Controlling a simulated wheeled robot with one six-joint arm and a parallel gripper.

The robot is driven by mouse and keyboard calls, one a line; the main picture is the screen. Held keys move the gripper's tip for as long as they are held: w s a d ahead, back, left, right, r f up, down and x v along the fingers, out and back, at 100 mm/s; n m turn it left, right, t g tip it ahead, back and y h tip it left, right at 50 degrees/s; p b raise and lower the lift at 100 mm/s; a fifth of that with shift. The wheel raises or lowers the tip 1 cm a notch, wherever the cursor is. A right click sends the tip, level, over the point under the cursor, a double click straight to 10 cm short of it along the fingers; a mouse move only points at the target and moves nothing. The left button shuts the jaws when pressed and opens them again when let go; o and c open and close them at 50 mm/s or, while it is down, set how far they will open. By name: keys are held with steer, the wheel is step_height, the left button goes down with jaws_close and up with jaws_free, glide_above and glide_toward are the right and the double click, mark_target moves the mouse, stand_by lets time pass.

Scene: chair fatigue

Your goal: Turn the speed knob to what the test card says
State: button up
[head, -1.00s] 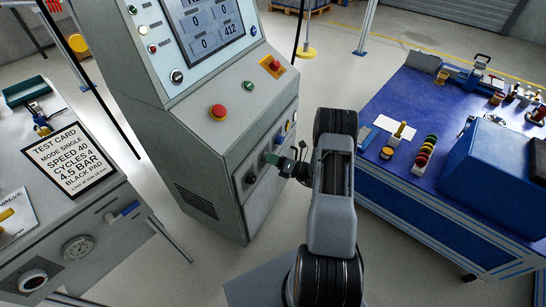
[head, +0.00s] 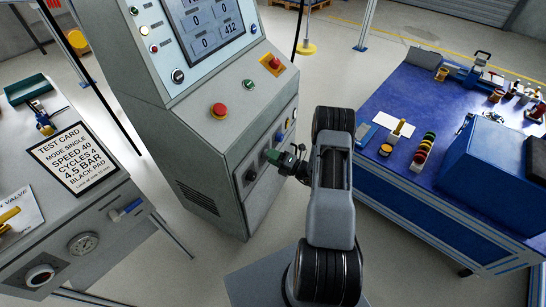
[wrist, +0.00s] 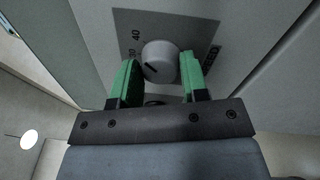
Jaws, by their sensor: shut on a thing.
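The test card (head: 75,158) lies on the grey bench at the left in the head view. It reads mode single, speed 40, cycles 4, 4.5 bar, black pad. In the wrist view the round grey speed knob (wrist: 160,62) sits on a dark plate, with a 40 printed at its upper left and a partly hidden number below that. My gripper (wrist: 158,72) has its green fingers on either side of the knob and is shut on it. In the head view my gripper (head: 276,158) is at the console's front face and hides the knob.
The console (head: 190,120) carries a red button (head: 219,110), a green button (head: 249,84) and a screen (head: 205,25). Another dark knob (head: 250,175) is left of my gripper. A blue-topped table (head: 385,110) stands at the right. Open floor lies between.

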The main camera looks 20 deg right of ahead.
steer(key=o, duration=0.9)
steer(key=shift+d, duration=0.1)
steer(key=v, duration=1.3)
steer(key=shift+s+d, duration=0.2)
steer(key=shift+s, duration=0.05)
steer(key=shift+f, duration=0.1)
